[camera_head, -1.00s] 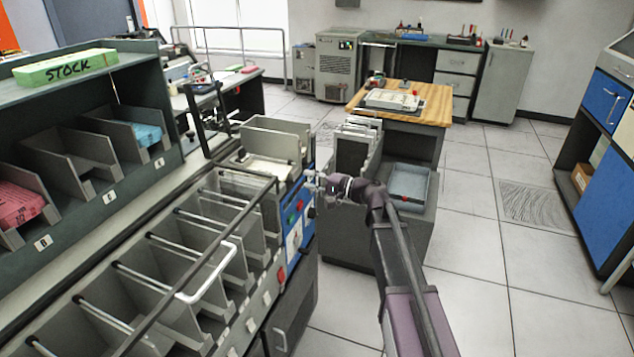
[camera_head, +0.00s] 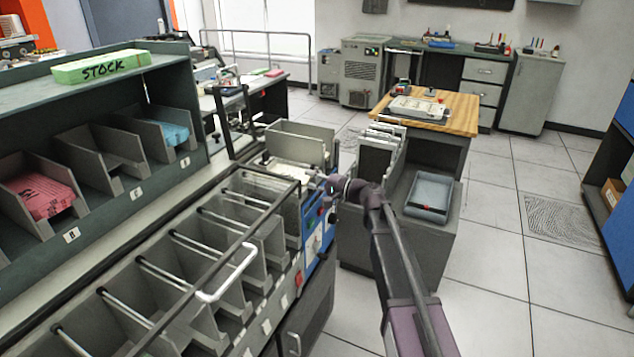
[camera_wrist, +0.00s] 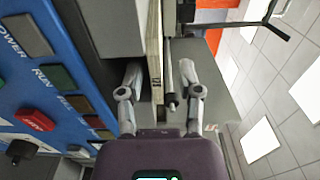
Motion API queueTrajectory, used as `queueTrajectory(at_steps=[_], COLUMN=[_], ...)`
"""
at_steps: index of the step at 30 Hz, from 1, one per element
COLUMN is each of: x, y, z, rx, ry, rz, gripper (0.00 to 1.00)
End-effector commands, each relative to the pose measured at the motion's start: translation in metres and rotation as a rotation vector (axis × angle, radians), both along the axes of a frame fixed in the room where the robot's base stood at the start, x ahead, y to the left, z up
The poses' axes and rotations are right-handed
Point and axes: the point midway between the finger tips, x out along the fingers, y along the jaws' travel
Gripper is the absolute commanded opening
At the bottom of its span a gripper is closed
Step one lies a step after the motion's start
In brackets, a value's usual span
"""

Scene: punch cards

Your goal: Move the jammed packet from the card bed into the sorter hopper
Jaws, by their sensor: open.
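My gripper (camera_head: 322,183) is at the right end of the sorter (camera_head: 318,215), beside its blue control panel. In the wrist view my gripper (camera_wrist: 160,98) is open, with one finger on each side of the picture's middle. A cream, layered edge that looks like the card packet (camera_wrist: 154,50) shows ahead of and between the fingers, apart from them as far as I can tell. In the head view a pale card surface (camera_head: 290,171) lies on the card bed, in front of a grey upright box that may be the hopper (camera_head: 300,138). My arm partly hides the sorter's end.
Grey sorter pockets with metal rods (camera_head: 185,245) and a white handle (camera_head: 228,275) lie left of my arm. A cart with a blue-grey tray (camera_head: 430,193) stands close on the right. A wooden-topped table (camera_head: 460,108) is behind it. Floor at right is clear.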

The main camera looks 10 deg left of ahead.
Motion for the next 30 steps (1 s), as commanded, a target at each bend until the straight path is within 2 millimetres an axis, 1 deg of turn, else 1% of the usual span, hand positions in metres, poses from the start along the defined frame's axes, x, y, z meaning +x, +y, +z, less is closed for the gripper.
queueTrajectory(at_steps=[6, 13, 27, 28, 30], x=[0.006, 0.009, 0.010, 0.010, 0.010], y=[0.014, 0.025, 0.028, 0.028, 0.028], z=[0.000, 0.000, 0.000, 0.000, 0.000], rx=[0.000, 0.000, 0.000, 0.000, 0.000], ry=[0.000, 0.000, 0.000, 0.000, 0.000], rz=[0.001, 0.001, 0.000, 0.000, 0.000], gripper=[0.46, 0.46, 0.46, 0.40, 0.40])
